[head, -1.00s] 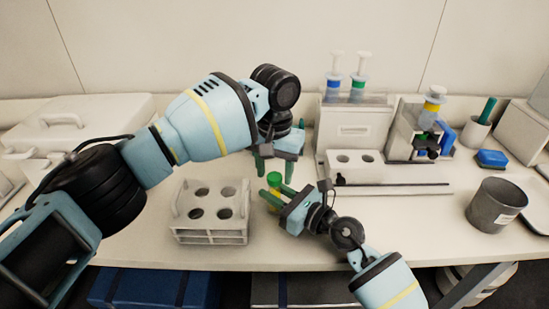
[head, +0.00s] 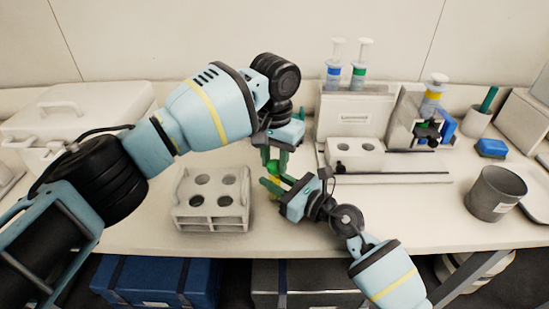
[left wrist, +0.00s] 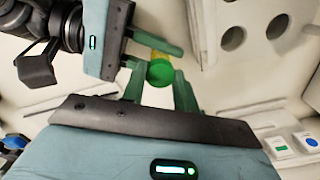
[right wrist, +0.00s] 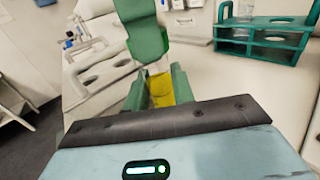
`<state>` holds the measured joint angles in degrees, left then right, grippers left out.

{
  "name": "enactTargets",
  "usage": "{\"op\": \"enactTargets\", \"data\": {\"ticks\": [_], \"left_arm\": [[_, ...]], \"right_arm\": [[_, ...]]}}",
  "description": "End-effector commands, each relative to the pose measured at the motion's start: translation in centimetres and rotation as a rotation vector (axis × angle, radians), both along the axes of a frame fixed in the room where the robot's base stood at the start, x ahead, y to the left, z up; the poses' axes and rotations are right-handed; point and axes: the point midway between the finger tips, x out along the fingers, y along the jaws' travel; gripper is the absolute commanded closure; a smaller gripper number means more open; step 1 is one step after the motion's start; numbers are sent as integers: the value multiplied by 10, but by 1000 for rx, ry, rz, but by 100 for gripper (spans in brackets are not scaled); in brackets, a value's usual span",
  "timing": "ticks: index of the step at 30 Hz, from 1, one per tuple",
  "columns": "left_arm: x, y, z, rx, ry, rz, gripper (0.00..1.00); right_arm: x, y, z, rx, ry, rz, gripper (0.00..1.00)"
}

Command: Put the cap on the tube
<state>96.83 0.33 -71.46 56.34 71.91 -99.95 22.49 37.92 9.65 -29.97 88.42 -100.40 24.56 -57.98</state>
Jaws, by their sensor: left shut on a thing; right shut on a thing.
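The green cap (head: 274,169) is at the top of the yellow tube, and the left wrist view shows it from above (left wrist: 160,72). My left gripper (head: 275,158) points down from above and is shut on the cap. My right gripper (head: 275,185) reaches in from the right and is shut on the tube, whose yellow body shows between its fingers in the right wrist view (right wrist: 161,88). The left fingers hide most of the cap in the right wrist view. I cannot tell whether the cap is fully seated.
A white rack (head: 211,224) with empty holes stands left of the grippers. A teal rack (right wrist: 262,38) shows in the right wrist view. A white block with holes (head: 355,158), a syringe device and a grey cup (head: 495,193) stand to the right. The front right bench is clear.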

Motion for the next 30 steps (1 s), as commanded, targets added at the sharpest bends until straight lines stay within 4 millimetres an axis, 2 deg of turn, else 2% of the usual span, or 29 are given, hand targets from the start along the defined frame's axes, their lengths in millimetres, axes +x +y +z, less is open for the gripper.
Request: {"op": "enactTargets", "data": {"ticks": [7,11,12,18,26,30], "left_arm": [[0,0,0,-1,1,-335,98],[0,0,0,0,0,-323,98],[0,0,0,0,0,-323,68],[0,0,0,0,0,-321,45],[0,0,1,0,0,-320,45],[0,0,11,0,-1,-320,45]], "right_arm": [[0,0,0,0,0,1,100],[0,0,0,0,0,1,100],[0,0,0,0,0,1,100],[0,0,0,0,0,1,100],[0,0,0,0,0,1,100],[0,0,0,0,0,1,100]]}}
